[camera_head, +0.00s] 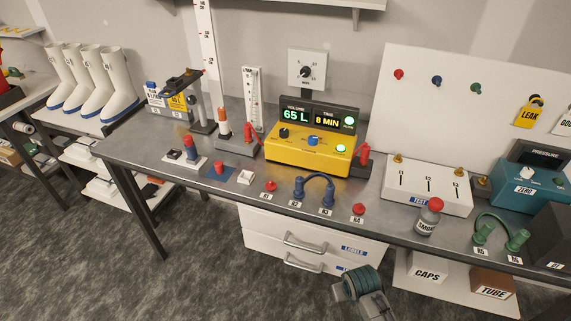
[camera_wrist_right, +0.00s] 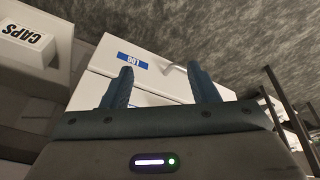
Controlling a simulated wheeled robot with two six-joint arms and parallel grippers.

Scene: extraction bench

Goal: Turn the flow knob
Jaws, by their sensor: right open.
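The yellow pump box (camera_head: 306,155) stands on the bench under displays reading 65 L and 8 MIN. Its front has a black knob (camera_head: 284,133), a blue knob (camera_head: 313,141) and a lit green button (camera_head: 341,148). A white panel above it bears a black dial knob (camera_head: 306,72). The small labels are unreadable, so I cannot tell which is the flow knob. My right gripper (camera_wrist_right: 160,70) is open and empty in the wrist view, facing the drawer fronts. In the head view it appears below the bench edge, apart from every knob. My left gripper is not in view.
Red plugs and a blue hose (camera_head: 318,178) line the bench's front. A white test block (camera_head: 427,187), a red-capped jar (camera_head: 428,216) and a teal pressure box (camera_head: 528,190) stand right. White drawers (camera_head: 310,240) lie below. Boots (camera_head: 90,80) stand left.

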